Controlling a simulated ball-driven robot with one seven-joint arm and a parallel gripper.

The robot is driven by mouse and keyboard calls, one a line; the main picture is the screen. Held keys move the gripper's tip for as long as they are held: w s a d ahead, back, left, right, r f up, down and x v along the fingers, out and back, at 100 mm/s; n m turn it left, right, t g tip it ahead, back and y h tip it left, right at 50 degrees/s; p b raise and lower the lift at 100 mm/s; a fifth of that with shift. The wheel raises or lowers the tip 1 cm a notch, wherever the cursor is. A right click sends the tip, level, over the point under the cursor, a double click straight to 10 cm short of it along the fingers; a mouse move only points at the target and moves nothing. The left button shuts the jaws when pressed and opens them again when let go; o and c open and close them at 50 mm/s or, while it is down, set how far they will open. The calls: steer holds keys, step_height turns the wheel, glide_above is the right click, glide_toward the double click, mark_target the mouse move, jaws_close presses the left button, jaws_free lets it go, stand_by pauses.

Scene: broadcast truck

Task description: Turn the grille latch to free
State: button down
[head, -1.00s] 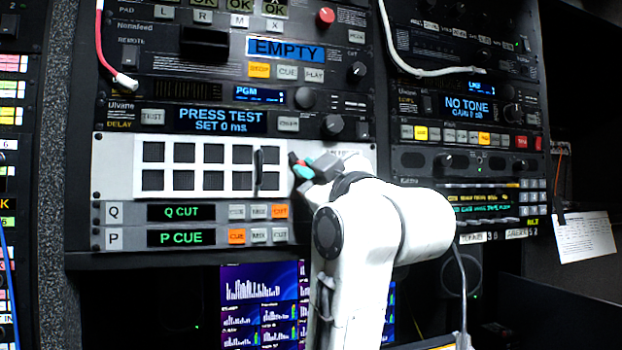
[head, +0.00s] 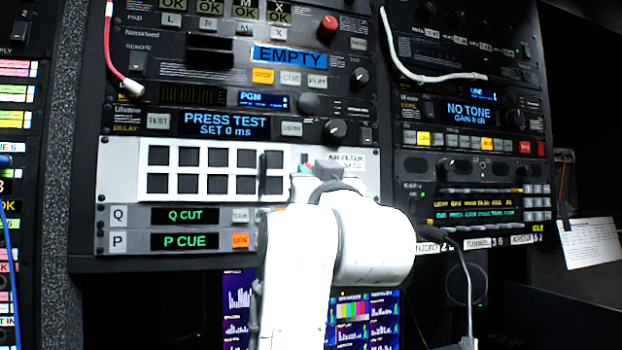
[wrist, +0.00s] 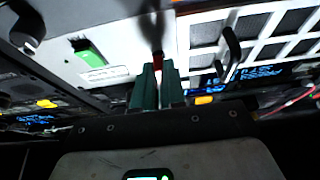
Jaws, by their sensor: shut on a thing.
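The white grille (head: 147,172) with its black square openings is in the rack at the left in the head view. It also shows in the wrist view (wrist: 203,62), at the upper right. A black upright handle (head: 263,173) stands at its right end, and in the wrist view (wrist: 231,45) too. The grille latch (wrist: 158,58), a dark stem with a red part, is between my teal fingertips in the wrist view. My gripper (wrist: 158,82) is shut on it. In the head view my gripper (head: 304,170) is just right of the grille; my wrist mostly hides the latch there.
A green block (wrist: 88,52) sits beside a printed label on the white panel in the wrist view. A rotary knob (head: 335,131) is above my gripper. A white cable (head: 430,76) hangs at the upper right.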

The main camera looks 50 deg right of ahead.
steer(key=shift+f, duration=0.1)
stand_by(0.3)
steer(key=c, duration=1.2)
jaws_free()
steer(key=b+v, duration=0.3)
steer(key=v, duration=0.7)
steer(key=shift+s+a, duration=0.2)
steer(key=shift+a, duration=0.05)
steer(key=shift+f, duration=0.1)
